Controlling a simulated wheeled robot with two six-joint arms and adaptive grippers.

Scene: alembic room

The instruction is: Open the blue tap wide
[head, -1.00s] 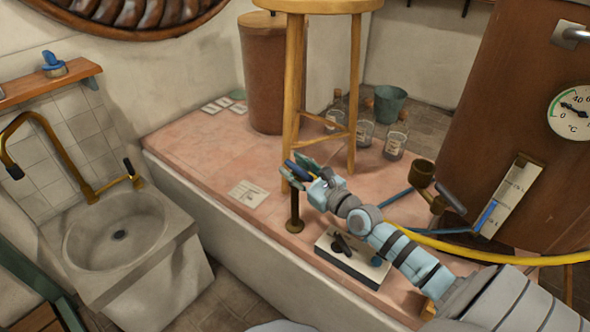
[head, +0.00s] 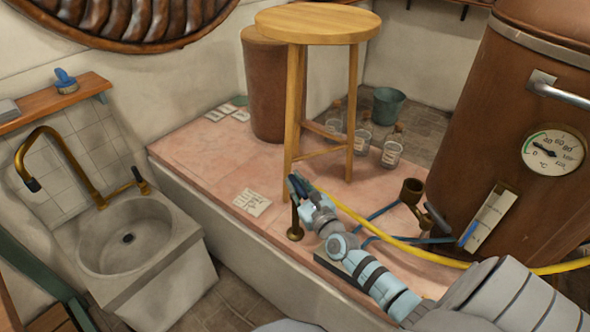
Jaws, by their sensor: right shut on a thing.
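The blue tap's dark blue lever (head: 299,186) shows only in part, at the top of a short brass post (head: 295,222) on the pink tiled platform. My right gripper (head: 301,188) is shut on the lever, with its fingers around it. The fingers hide most of the lever, so its exact angle cannot be told. My left gripper is not in view.
A wooden stool (head: 318,24) stands just behind the post. A yellow hose (head: 400,243) runs to the right, near the copper boiler (head: 480,120). A stone sink (head: 130,255) is at left.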

